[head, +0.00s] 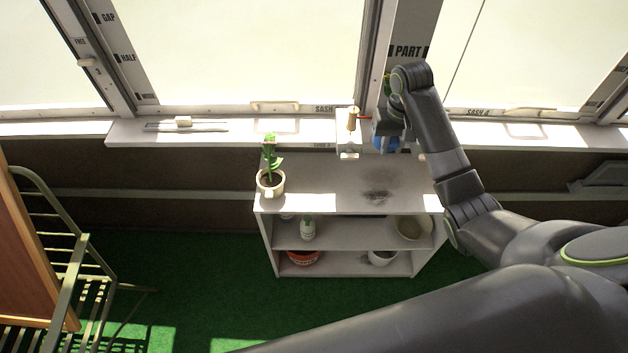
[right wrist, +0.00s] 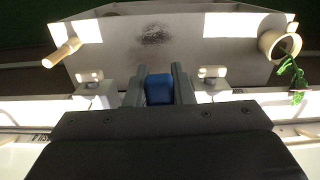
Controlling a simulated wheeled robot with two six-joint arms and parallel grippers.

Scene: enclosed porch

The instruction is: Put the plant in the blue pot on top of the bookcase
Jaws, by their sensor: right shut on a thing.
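My right gripper (head: 384,134) is shut on the blue pot (head: 386,144) near the window sill, behind the bookcase's back edge. The pot also shows between the fingers in the right wrist view (right wrist: 158,88). My arm hides most of the pot; a bit of green and yellow beside my wrist may be its plant. The bookcase (head: 330,193) is pale and low, with open shelves and a dark smudge on its top. I cannot tell how high the pot is held. My left gripper is not in view.
A green plant in a cream pot (head: 270,184) stands at the top's left end; it shows in the right wrist view (right wrist: 276,45). A wooden peg (head: 352,118) and white brackets are by the sill (head: 290,130). The top's middle is clear.

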